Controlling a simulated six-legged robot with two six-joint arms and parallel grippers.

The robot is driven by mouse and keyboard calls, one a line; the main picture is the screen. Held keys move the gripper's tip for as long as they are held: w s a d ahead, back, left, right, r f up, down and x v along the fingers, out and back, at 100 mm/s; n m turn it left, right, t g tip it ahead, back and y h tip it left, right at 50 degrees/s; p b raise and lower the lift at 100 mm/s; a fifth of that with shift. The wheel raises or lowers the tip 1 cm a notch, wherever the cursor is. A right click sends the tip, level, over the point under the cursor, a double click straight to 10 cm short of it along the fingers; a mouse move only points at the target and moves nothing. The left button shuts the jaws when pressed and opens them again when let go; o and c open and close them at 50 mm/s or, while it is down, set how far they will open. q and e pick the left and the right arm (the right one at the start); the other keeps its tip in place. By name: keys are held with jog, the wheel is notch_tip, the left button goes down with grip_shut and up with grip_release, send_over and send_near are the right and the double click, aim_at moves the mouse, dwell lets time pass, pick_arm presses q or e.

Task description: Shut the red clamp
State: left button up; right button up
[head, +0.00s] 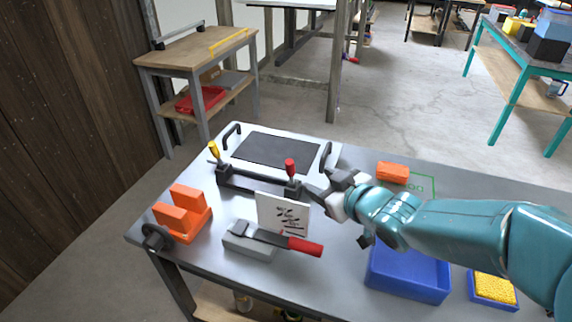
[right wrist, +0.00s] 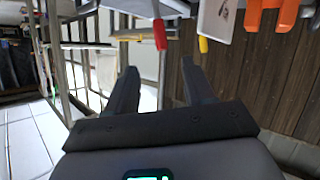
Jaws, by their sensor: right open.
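The red clamp (head: 290,170) stands at the right end of a dark bar along the near edge of a framed dark panel (head: 275,150); its red handle points up. The yellow clamp (head: 213,151) stands at the left end, handle also up. My right gripper (head: 312,190) is open and empty, just right of the red clamp. In the right wrist view the red handle (right wrist: 160,34) shows beyond and between the open fingers (right wrist: 160,70), with the yellow handle (right wrist: 203,45) to its right. Whether a finger touches the clamp cannot be told. My left gripper is not in view.
In front stand a white printed card (head: 283,213) and a grey block (head: 249,241) bearing a red-handled tool (head: 304,246). An orange stand (head: 182,214) is at left. A blue bin (head: 408,277), a yellow-filled tray (head: 494,288) and an orange block (head: 392,172) are at right.

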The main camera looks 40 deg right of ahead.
jog(key=b, duration=0.3)
send_near(293, 169)
jog(key=x, duration=0.4)
jog(key=shift+w+f, duration=0.1)
jog(key=shift+f, duration=0.15)
jog(key=x, duration=0.7)
jog(key=shift+w+d+r, duration=0.1)
jog(key=shift+w+r, duration=0.05)
jog(key=shift+r, duration=0.05)
grip_shut()
